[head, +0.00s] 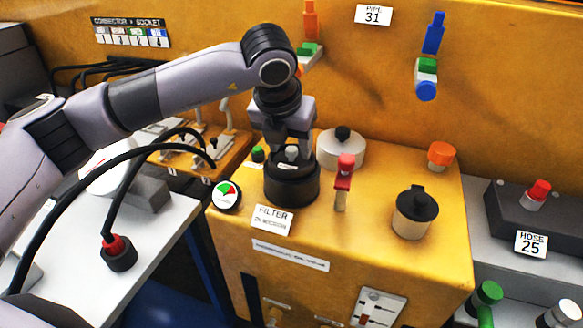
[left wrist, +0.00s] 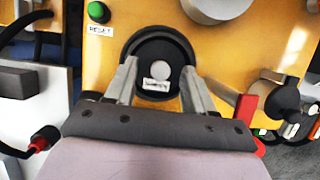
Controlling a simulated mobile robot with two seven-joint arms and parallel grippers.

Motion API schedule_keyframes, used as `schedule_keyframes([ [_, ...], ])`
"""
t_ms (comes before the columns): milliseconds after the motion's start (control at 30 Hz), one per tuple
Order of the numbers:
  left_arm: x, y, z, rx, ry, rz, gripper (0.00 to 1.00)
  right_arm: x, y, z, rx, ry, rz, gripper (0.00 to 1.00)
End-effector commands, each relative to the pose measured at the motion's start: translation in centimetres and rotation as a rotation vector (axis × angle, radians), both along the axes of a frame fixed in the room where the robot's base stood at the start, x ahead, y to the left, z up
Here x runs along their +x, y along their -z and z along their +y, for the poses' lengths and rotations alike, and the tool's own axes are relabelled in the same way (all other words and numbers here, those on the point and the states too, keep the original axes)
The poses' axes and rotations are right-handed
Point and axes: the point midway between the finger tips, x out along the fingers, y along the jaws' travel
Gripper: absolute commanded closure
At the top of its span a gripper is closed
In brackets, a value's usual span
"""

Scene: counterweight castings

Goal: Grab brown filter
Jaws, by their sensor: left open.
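A dark, round filter housing (head: 291,188) with a grey knob in its middle sits on the yellow cabinet top, behind a label reading FILTER (head: 272,219). Its colour looks near black, and I cannot make out a clear brown. My left gripper (head: 290,150) is right over it, pointing down. In the left wrist view the left gripper (left wrist: 158,90) is open, with one finger on each side of the grey knob (left wrist: 161,73), over the dark housing (left wrist: 160,44). I cannot tell whether the fingers touch it. My right gripper is not in view.
A red-handled valve (head: 344,172) stands close to the right of the housing. A silver disc (head: 341,150) with a black knob is behind, and a cream canister (head: 413,220) with a black cap is further right. A gauge (head: 227,195) and black cables lie left.

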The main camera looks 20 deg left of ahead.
Motion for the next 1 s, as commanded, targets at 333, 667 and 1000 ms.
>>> schedule_keyframes([
  [333, 0.2, 0.7, -0.1, 0.001, 0.002, 0.0, 0.56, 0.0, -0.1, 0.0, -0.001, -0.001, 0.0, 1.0],
  [667, 0.2, 0.6, -0.1, 0.0, 0.002, -0.002, 1.0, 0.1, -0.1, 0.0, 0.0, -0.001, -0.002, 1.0],
  [1000, 0.3, -0.5, -0.1, -0.003, 0.002, -0.005, 1.0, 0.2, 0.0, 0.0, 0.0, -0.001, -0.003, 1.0],
])
